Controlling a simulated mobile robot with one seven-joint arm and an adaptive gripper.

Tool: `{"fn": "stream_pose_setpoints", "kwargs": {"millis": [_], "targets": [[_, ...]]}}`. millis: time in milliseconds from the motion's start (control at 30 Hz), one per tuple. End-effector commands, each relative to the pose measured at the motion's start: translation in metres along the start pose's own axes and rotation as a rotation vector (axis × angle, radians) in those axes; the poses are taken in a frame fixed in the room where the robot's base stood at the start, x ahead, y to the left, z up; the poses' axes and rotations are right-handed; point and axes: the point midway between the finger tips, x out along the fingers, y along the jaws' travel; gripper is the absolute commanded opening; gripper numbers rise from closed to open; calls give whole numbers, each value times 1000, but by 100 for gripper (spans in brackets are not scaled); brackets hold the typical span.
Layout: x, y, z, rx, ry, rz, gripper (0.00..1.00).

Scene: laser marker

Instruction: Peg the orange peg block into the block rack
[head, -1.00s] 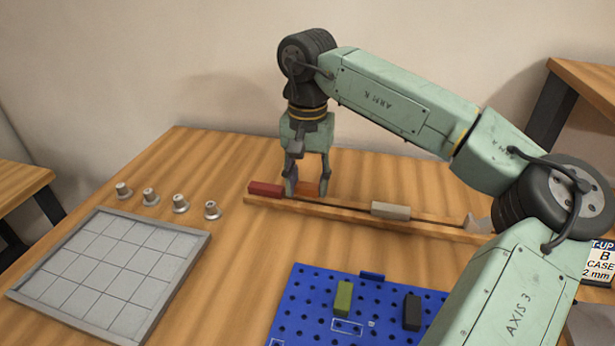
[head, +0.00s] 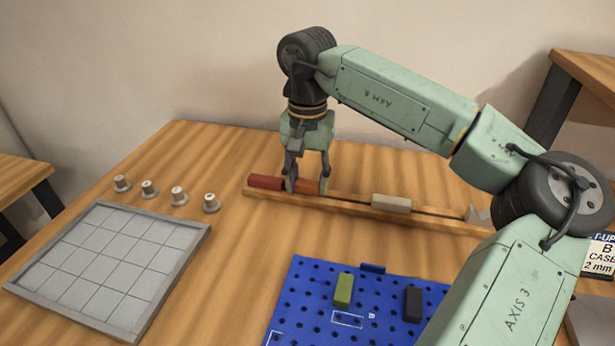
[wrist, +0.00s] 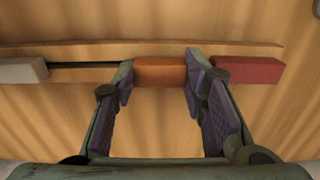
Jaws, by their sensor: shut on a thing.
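The orange peg block (head: 309,187) lies on a long wooden rail with a groove (head: 345,205), between a red block (head: 266,182) and a light grey block (head: 391,203). My gripper (head: 307,185) points down over the rail with a finger at each end of the orange block. In the wrist view the orange block (wrist: 160,74) sits between the fingertips of my gripper (wrist: 160,83), which is shut on it. The block appears still at rail height. A blue pegboard with holes (head: 300,292) lies at the front, bearing a green block (head: 343,290) and a black block (head: 412,303).
The red block (wrist: 246,70) is close beside one finger in the wrist view. A grey gridded tray (head: 112,265) lies at the left, with several small metal knobs (head: 179,196) behind it. Bare table lies between rail and pegboard. A card (head: 601,254) stands at the right.

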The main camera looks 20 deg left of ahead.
Motion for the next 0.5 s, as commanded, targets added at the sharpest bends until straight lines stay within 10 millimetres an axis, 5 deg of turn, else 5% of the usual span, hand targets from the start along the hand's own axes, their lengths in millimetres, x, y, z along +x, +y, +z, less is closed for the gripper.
{"fn": "stream_pose_setpoints", "kwargs": {"millis": [400, 433, 500], "targets": [[7, 0, 0, 0, 0, 0, 24], [7, 0, 0, 0, 0, 0, 40], [6, 0, 0, 0, 0, 0, 44]]}}
